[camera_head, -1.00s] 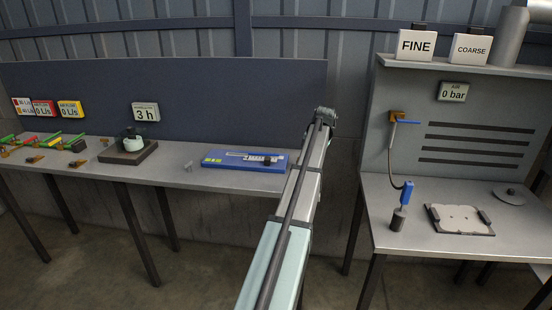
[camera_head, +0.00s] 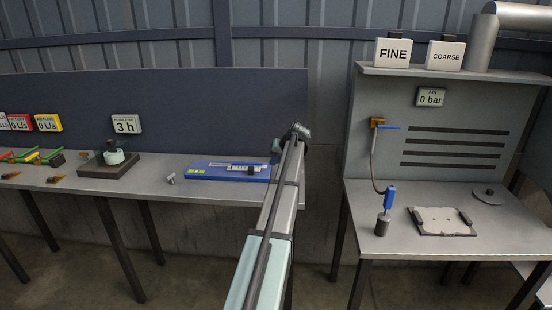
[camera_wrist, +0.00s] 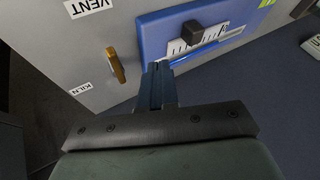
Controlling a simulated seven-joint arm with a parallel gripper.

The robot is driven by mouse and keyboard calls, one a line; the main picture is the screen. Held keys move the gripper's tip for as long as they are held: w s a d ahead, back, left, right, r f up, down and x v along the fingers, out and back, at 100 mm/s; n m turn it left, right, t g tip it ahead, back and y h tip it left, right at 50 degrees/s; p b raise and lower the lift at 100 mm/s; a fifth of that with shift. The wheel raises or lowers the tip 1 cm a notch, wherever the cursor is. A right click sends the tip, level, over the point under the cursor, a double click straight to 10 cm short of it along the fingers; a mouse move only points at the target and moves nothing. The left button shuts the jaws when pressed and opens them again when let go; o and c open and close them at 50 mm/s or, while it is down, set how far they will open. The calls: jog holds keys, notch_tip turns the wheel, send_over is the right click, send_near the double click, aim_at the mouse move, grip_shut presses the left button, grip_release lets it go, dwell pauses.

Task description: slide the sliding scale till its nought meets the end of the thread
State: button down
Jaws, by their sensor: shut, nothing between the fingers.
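A blue board (camera_head: 205,171) lies flat on the left bench and also shows in the wrist view (camera_wrist: 152,38). On it is a white scale strip (camera_wrist: 213,32) with dark marks and a black block (camera_wrist: 192,33) on it. A narrow blue shiny tube (camera_wrist: 208,50) runs alongside the scale; I cannot make out the thread's end or the nought. My gripper (camera_wrist: 158,68) is shut and empty, its fingertips near the board's edge, close to the tube's near end. I cannot tell whether they touch. In the head view my gripper (camera_head: 277,147) is small, by the board's right end.
In the wrist view, a brown knob (camera_wrist: 116,65) stands on the bench beside VENT (camera_wrist: 87,6) and KILN (camera_wrist: 81,88) labels. A small grey piece (camera_head: 172,178) and a pot on a dark plate (camera_head: 108,167) are left of the board. The right bench stands apart.

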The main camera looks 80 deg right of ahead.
aim_at(255, 172)
jog(key=x, duration=0.6)
jog(key=shift+w+r, duration=0.1)
jog(key=shift+w, duration=0.05)
jog(key=shift+w+r, duration=0.1)
jog(key=shift+w, duration=1.65)
jog(key=shift+w, duration=0.75)
jog(key=shift+s, duration=0.15)
